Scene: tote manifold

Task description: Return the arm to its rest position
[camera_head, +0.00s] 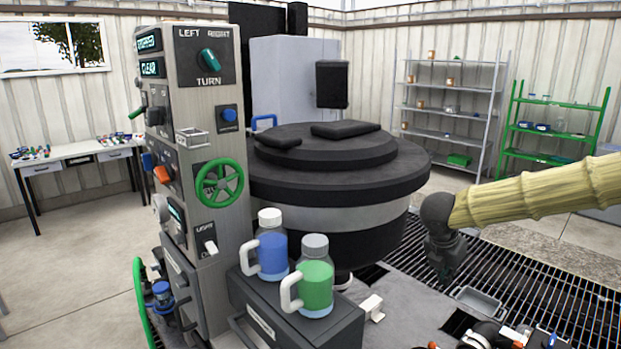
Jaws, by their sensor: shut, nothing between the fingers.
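My arm (545,195) reaches in from the right edge, wrapped in a yellowish ribbed sleeve. My gripper (442,272) hangs from its dark wrist, pointing down, to the right of the large black round vessel (335,185). It is shut and empty. It is above the dark floor grating and apart from the things around it. The fingertips are small and dark in this view.
A control panel (205,140) with a green handwheel (219,183) stands left of the vessel. A blue jug (271,250) and a green jug (315,280) stand on a dark drawer cabinet (260,300). A grey tray (478,302) lies below right of my gripper. Shelves stand behind.

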